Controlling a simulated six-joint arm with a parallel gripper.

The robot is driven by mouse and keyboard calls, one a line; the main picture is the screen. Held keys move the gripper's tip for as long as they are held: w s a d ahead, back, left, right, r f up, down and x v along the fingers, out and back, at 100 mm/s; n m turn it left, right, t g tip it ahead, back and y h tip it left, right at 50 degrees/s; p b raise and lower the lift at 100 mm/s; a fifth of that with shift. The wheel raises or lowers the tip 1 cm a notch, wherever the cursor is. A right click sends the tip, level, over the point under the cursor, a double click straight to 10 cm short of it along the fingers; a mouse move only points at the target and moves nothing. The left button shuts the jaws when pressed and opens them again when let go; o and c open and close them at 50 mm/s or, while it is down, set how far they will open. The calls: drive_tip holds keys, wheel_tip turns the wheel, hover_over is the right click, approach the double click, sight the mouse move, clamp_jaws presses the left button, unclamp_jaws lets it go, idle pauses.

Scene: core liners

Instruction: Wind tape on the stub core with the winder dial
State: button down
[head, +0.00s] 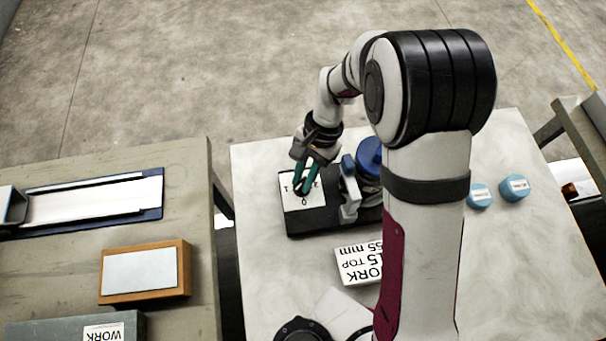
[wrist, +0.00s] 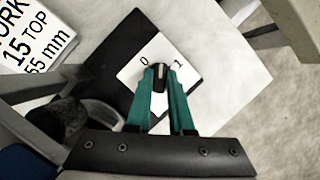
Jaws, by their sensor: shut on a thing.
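The winder dial is a small black knob (wrist: 160,77) on a white plate (wrist: 185,72) marked 0 and 1. The plate also shows in the head view (head: 289,202), at the left end of the black winder base (head: 318,222). My gripper (wrist: 161,80) is shut on the dial knob, its green fingers on either side of it. In the head view my gripper (head: 300,190) points down onto the plate. A blue round part (head: 369,155) stands on the winder to the right, partly hidden by my arm. I cannot tell which thing is the stub core.
A white label card (head: 357,264) lies in front of the winder. Two light blue cylinders (head: 479,196) (head: 515,187) stand at the table's right. On the left bench are an orange-framed block (head: 146,272) and a blue tray (head: 152,212). A bare table strip lies left of the winder.

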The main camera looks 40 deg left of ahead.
drive_tip(key=shift+m, duration=0.7)
drive_tip(key=c, duration=0.8)
unclamp_jaws()
drive_tip(key=v, duration=1.6)
drive_tip(key=shift+s+d, duration=0.2)
drive_tip(key=shift+d, duration=0.1)
